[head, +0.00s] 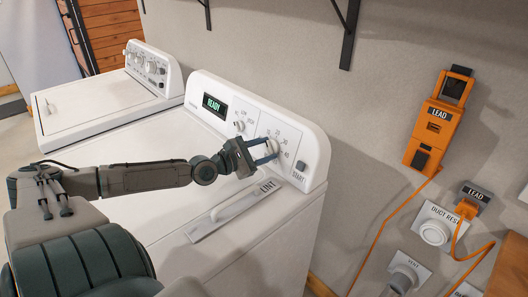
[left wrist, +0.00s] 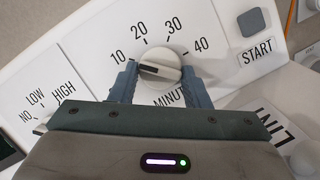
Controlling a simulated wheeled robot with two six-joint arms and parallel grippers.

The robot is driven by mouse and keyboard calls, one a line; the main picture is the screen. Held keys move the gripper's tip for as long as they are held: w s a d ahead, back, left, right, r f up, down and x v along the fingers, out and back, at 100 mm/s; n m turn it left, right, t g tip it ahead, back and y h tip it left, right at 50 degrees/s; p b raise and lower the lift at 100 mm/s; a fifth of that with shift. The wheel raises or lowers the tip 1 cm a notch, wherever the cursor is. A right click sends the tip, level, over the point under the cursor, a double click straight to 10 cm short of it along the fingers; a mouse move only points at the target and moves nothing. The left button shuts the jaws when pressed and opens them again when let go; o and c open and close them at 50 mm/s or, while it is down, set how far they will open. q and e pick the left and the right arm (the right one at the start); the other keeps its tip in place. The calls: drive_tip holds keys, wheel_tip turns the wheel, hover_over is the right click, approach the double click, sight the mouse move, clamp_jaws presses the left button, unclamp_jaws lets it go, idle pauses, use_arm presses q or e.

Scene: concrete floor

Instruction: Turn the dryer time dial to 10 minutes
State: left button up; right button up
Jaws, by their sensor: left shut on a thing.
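The dryer time dial is a round white knob (left wrist: 158,67) with a dark pointer line, on the dryer's white control panel (head: 312,150). Marks 10, 20, 30 and 40 run around it. The pointer line lies to the left, roughly toward the 10 side; a finger partly covers the area by that mark, so I cannot tell the exact alignment. My left gripper (left wrist: 158,86) is shut on the knob, one blue-grey finger at each side. It also shows in the head view (head: 270,152). The display (head: 214,105) reads READY. My right gripper is not in view.
A grey START button (left wrist: 251,22) sits right of the dial. A LOW/HIGH selector (head: 239,126) is left of it. The LINT cover (head: 235,212) lies on the dryer top. A white washer (head: 95,105) stands at left. An orange LEAD device (head: 435,128) hangs on the wall at right.

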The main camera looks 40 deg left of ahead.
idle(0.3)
use_arm(q)
drive_tip(key=o, duration=1)
drive_tip(key=shift+p+v, duration=0.7)
drive_tip(key=shift+v, duration=0.1)
drive_tip(key=shift+s+a+r+p, duration=0.1)
drive_tip(key=shift+s+a+p, duration=0.05)
drive_tip(key=shift+s+p, duration=0.5)
drive_tip(key=p+v, duration=0.6)
drive_tip(key=shift+s+r, duration=0.15)
drive_tip(key=shift+s, duration=0.15)
drive_tip(key=shift+s+a+p, duration=0.25)
drive_tip(key=shift+s+p, duration=0.3)
drive_tip(key=shift+s, duration=0.1)
